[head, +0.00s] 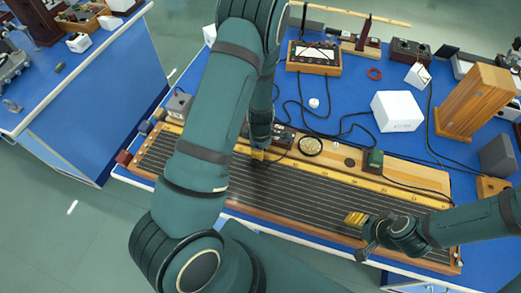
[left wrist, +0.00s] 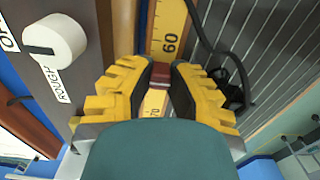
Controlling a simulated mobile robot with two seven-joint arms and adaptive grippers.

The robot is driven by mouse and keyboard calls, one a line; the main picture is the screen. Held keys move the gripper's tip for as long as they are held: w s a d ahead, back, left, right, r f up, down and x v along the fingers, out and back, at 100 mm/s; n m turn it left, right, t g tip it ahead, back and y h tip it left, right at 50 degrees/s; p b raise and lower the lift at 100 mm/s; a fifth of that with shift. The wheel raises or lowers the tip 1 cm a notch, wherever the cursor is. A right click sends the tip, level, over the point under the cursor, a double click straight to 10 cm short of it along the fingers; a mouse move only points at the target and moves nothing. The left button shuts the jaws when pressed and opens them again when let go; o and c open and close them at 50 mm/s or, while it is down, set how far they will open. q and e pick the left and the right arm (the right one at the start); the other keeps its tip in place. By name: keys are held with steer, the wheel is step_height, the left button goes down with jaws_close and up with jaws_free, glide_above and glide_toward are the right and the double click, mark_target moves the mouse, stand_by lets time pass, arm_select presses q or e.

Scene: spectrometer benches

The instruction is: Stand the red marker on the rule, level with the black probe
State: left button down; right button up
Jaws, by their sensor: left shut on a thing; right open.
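My left gripper (head: 258,155) is low over the long wired board; the arm covers part of it. In the left wrist view its yellow fingers (left wrist: 160,85) are shut on the small dark red marker (left wrist: 161,75). The marker is over the pale yellow rule (left wrist: 168,28), between the 60 and 70 labels; I cannot tell whether it touches the rule. A black probe (left wrist: 230,92) with a cable stands on the wires beside the rule, right of the fingers. My right gripper (head: 358,232) is open and empty over the board's right part.
A white knob (left wrist: 55,38) labelled ROUGH is left of the fingers. Black cables loop across the blue bench.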

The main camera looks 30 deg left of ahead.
arm_select(q)
steer(key=shift+r, duration=0.1)
arm_select(e)
steer(key=shift+f, duration=0.1)
arm_select(q)
steer(key=c, duration=1)
jaws_free()
steer(key=shift+f, duration=0.2)
